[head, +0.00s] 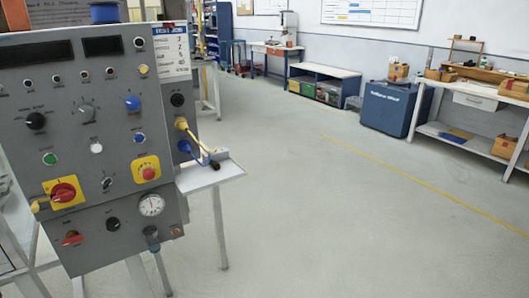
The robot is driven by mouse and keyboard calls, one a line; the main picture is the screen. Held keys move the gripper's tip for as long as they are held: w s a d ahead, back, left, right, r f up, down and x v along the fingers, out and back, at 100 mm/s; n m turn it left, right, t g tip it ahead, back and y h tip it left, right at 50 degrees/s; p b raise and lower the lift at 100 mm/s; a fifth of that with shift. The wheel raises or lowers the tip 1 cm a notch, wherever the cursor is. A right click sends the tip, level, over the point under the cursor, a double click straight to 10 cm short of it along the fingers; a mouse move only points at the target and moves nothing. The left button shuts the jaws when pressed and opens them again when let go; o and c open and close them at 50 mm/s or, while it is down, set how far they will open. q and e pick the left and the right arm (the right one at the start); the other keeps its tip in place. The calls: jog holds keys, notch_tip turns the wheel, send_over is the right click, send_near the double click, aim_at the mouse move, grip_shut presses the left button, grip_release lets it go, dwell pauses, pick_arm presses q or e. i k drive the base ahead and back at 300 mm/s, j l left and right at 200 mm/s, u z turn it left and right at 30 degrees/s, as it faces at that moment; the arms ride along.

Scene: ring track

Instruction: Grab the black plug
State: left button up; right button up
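A grey control panel (90,125) on a light metal stand fills the left of the head view. A small black plug (214,165) appears to lie on the small white shelf (212,177) at the panel's right side. A yellow cable (196,138) and a blue cable (196,157) run from the panel's right edge toward it; which one joins the plug I cannot tell. A yellow connector (181,123) and a black round socket (177,100) sit on that edge. Neither of my grippers is in view.
Open grey floor (320,210) with a yellow line (430,188) lies right of the panel. A blue cabinet (389,108) and a workbench (475,95) with boxes stand at the right wall.

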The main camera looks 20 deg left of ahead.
aim_at(216, 165)
jog(key=i+l+u, duration=0.1)
jog(key=i, duration=0.55)
jog(key=i+l+u, duration=0.1)
jog(key=i, duration=0.55)
jog(key=i+l+u, duration=0.15)
jog(key=i+u, duration=0.3)
jog(key=i+l+u, duration=0.2)
jog(key=u, duration=0.25)
jog(key=i+l+u, duration=0.3)
jog(key=u, duration=0.2)
jog(key=i+l+u, duration=0.2)
jog(key=l+u, duration=0.25)
jog(key=l, duration=0.2)
jog(key=i+l+u, duration=0.2)
jog(key=l, duration=0.15)
jog(key=l+u, duration=0.2)
jog(key=l, duration=0.15)
